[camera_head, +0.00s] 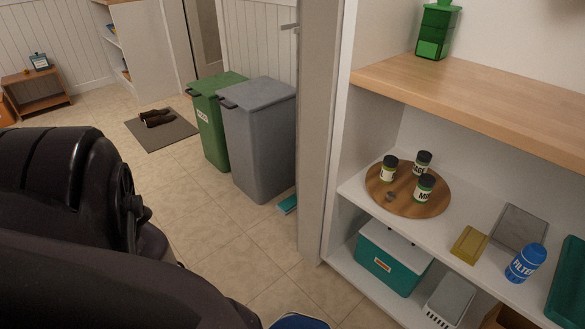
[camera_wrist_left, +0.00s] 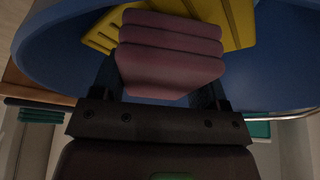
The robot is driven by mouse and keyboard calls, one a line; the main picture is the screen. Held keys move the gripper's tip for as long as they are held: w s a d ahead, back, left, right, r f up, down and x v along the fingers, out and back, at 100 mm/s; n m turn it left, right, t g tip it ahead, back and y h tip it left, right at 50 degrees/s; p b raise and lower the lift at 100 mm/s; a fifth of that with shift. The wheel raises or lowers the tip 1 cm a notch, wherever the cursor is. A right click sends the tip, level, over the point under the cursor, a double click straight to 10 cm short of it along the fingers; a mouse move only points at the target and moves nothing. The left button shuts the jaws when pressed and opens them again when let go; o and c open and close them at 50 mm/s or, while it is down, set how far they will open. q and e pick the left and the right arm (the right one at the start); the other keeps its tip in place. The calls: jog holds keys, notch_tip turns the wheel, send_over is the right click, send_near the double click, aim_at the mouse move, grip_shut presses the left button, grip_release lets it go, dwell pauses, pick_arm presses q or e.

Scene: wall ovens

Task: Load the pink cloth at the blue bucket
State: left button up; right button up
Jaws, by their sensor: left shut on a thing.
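The pink cloth (camera_wrist_left: 170,50) is a folded, layered stack in the left wrist view. My left gripper (camera_wrist_left: 160,88) is shut on it, with a dark finger at each side. The blue bucket (camera_wrist_left: 60,60) spreads behind the cloth, its curved wall showing on both sides. The cloth overlaps the bucket's opening in this view; whether it touches the bucket I cannot tell. A yellow folded item (camera_wrist_left: 235,22) lies in the bucket beside and behind the cloth. In the head view a blue rim (camera_head: 300,322), probably the bucket's, shows at the bottom edge. My right gripper is not in view.
A white shelf unit stands on the right, with a round wooden board (camera_head: 408,205) bearing jars, a blue filter canister (camera_head: 526,263) and a teal box (camera_head: 392,255). Green (camera_head: 207,120) and grey (camera_head: 262,140) bins stand behind. The tiled floor between is mostly clear.

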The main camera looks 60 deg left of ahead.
pick_arm(q)
jog(key=shift+s+f+b, duration=0.15)
jog(key=shift+f+b, duration=0.35)
jog(key=shift+f, duration=0.15)
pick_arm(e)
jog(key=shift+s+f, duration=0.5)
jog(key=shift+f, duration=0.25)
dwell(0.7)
pick_arm(q)
jog(key=shift+w+r+p, duration=0.15)
jog(key=shift+r+p, duration=0.45)
jog(key=shift+r, duration=0.2)
jog(key=shift+w+r+p, duration=0.1)
jog(key=shift+r+p, duration=0.5)
jog(key=shift+r, duration=0.15)
jog(key=shift+r+p, duration=1.45)
jog(key=shift+r, duration=0.55)
jog(key=shift+s+r, duration=0.1)
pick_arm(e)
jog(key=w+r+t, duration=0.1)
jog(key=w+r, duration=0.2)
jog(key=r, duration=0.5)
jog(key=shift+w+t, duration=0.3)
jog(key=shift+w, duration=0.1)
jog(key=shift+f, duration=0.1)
